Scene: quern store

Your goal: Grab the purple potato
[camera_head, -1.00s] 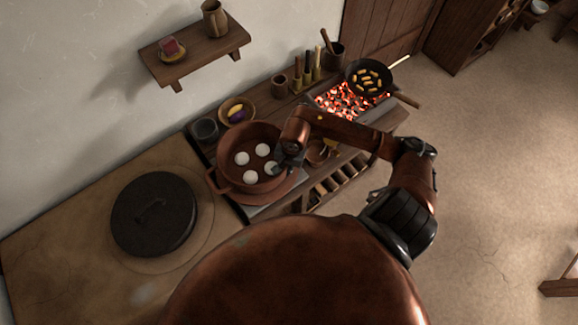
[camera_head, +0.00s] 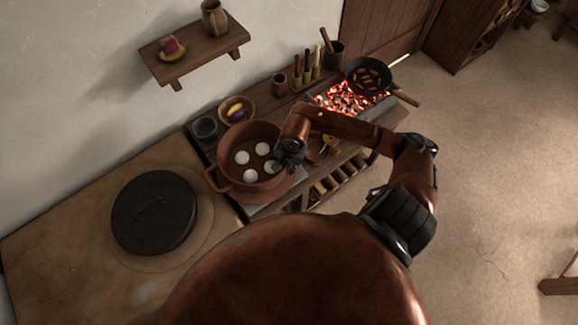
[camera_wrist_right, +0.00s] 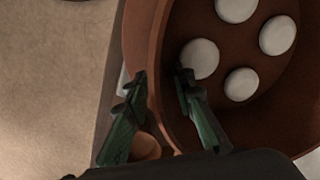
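The purple potato (camera_head: 237,114) lies in a small brown bowl (camera_head: 224,117) behind the large pot, beside a yellow piece. My right gripper (camera_head: 277,165) is at the right side of the large reddish-brown pot (camera_head: 226,180), well apart from the potato. In the right wrist view, its two fingers (camera_wrist_right: 160,92) are spread apart with nothing held, and the pot's wall shows between and beyond them. The potato does not show in the right wrist view. My left gripper is not in view.
The pot holds several white round pieces (camera_head: 242,157). A dark cup (camera_head: 205,129) stands left of the bowl. A pan (camera_head: 368,76) sits over glowing coals (camera_head: 345,98) at the right. A dark round lid (camera_head: 154,212) lies on the left counter. A shelf (camera_head: 195,53) is above.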

